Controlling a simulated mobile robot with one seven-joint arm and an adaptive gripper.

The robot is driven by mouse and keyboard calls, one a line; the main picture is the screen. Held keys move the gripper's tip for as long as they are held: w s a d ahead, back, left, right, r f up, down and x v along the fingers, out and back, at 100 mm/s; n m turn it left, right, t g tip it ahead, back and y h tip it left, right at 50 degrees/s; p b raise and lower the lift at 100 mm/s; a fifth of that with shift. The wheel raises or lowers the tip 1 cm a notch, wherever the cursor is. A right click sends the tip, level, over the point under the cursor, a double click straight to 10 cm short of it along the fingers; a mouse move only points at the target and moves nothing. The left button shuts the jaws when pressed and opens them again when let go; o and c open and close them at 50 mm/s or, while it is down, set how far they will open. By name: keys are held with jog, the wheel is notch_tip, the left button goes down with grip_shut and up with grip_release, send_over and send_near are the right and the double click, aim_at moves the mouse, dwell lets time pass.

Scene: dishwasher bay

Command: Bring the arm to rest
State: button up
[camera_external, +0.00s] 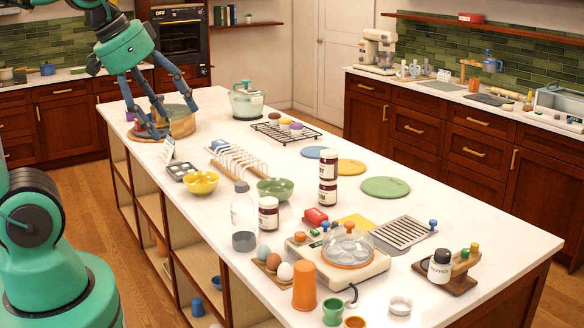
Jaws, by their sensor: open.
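My gripper (170,116) hangs from the green arm at the upper left, above the far left end of the white island. Its blue-grey fingers point down and are spread apart. The fingertips are close to a round wooden container (181,127) with something green at its top. A flat wooden round (143,135) lies just left of the container. I cannot tell whether the fingers touch either one. Nothing is seen held between the fingers, though they partly hide the container.
The island (225,135) bears many items: a glass pot (247,101), a black rack (287,132), a yellow bowl (200,183), a green bowl (275,189), stacked jars (328,180) and an egg cooker (345,250). Free countertop lies between the container and the glass pot.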

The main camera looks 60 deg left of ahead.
notch_tip(320, 180, down, 11)
jog(key=b, duration=1)
